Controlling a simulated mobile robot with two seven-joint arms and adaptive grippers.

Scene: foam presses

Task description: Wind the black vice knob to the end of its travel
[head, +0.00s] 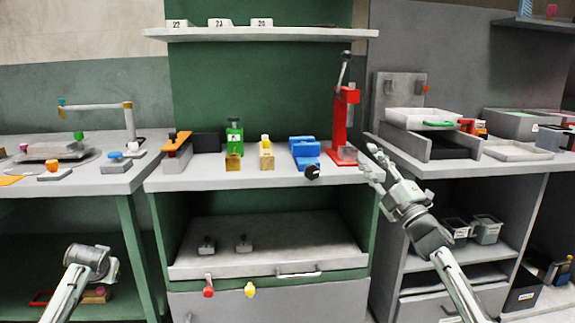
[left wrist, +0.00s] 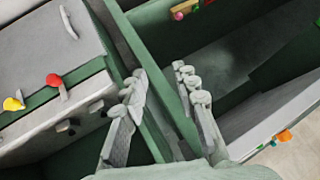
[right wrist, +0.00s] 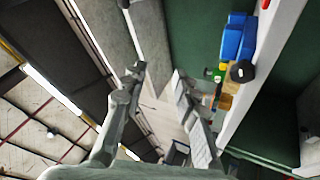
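The blue vice (head: 304,150) sits at the front edge of the middle bench. Its black knob (head: 312,172) sticks out in front of that edge. In the right wrist view the blue vice (right wrist: 236,38) and black knob (right wrist: 242,71) show to the right of the fingers. My right gripper (head: 370,160) is open and empty, to the right of the knob and apart from it, by the red press. It also shows open in the right wrist view (right wrist: 155,85). My left gripper (left wrist: 163,85) is open and empty, low at the left, far from the vice.
A red lever press (head: 345,120) stands right of the vice. Left of it are a yellow-topped block (head: 266,155) and a green-topped block (head: 234,140). Below the bench are a red knob (head: 208,291) and a yellow knob (head: 250,290). The space before the bench is clear.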

